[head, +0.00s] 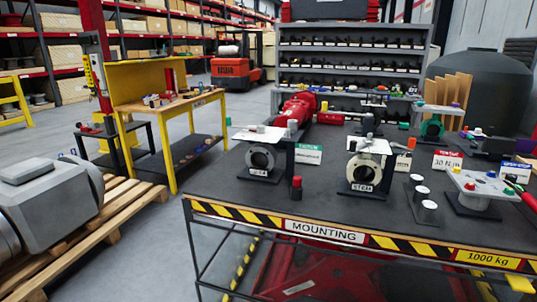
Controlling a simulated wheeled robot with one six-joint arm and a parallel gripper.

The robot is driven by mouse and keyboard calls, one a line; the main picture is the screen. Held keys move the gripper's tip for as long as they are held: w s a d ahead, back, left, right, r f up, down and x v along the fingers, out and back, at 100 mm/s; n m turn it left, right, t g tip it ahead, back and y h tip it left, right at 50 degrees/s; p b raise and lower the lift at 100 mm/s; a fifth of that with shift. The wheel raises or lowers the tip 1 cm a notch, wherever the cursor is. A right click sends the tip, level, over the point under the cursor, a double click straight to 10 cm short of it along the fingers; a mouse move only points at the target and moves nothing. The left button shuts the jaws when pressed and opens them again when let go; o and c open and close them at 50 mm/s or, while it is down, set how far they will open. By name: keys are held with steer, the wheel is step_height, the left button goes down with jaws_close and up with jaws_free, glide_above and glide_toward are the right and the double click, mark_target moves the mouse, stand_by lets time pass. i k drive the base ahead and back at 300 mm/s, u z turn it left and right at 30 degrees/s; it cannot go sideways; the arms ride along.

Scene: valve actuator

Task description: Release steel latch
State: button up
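My gripper is not in view. The mounting table (330,214) stands at the centre and right, with several valve parts on it. A red cylindrical actuator (301,105) lies farther back on the table.
A large grey housing (45,196) rests on a wooden pallet (118,217) at left. A yellow workbench (168,107) stands behind it. A bracket with coloured knobs (478,186) is at the table's right. Bare floor (150,265) lies between pallet and table.

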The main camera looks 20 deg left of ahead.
mark_target(288, 131)
steer(key=k, duration=0.65)
steer(key=u, duration=0.9)
steer(key=i, duration=1.7)
steer(key=z, duration=0.85)
